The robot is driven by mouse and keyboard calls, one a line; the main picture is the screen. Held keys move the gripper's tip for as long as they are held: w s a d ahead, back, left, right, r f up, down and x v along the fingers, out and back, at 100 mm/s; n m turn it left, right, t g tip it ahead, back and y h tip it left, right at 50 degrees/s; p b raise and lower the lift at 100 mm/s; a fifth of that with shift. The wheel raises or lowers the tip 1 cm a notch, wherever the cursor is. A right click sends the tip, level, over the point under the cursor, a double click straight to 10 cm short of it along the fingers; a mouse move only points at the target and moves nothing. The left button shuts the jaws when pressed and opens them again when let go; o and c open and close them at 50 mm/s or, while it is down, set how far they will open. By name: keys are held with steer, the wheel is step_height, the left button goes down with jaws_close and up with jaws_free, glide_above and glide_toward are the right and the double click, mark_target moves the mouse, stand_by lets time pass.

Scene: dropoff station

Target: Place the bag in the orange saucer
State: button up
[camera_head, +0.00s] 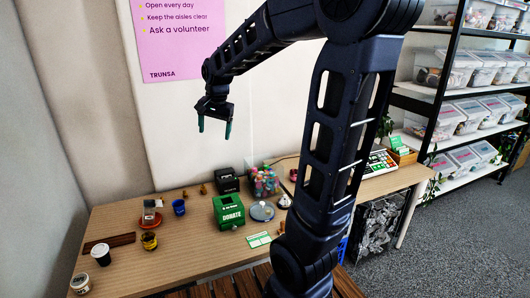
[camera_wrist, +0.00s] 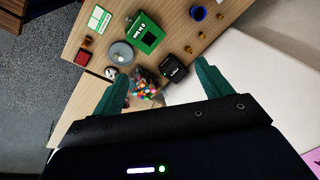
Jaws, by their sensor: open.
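The orange saucer (camera_head: 141,222) lies on the left part of the wooden table in the head view. A small grey-and-brown item that looks like the bag (camera_head: 149,210) stands upright on the saucer, within its rim. My gripper (camera_head: 215,128) is raised well above the table, to the right of and higher than the saucer. It points down, and its green fingers are apart with nothing between them. In the wrist view my gripper (camera_wrist: 160,72) also shows empty, fingers spread. The saucer and bag are not seen in the wrist view.
Near the saucer on the table (camera_head: 190,245) stand a blue cup (camera_head: 179,207), a yellow cup (camera_head: 149,240) and a dark wooden strip (camera_head: 108,243). A green donation box (camera_head: 229,212), a black box (camera_head: 228,180) and a clear bin of colourful items (camera_head: 265,181) stand further right.

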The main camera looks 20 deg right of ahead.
steer(key=s+d+n+t, duration=0.1)
steer(key=s+d+n, duration=0.2)
steer(key=s, duration=0.7)
steer(key=s+d+f+n+t+h, duration=0.1)
steer(key=s+d+n, duration=0.3)
steer(key=s+d, duration=0.3)
steer(key=s, duration=0.4)
steer(key=shift+o, duration=0.4)
stand_by(0.8)
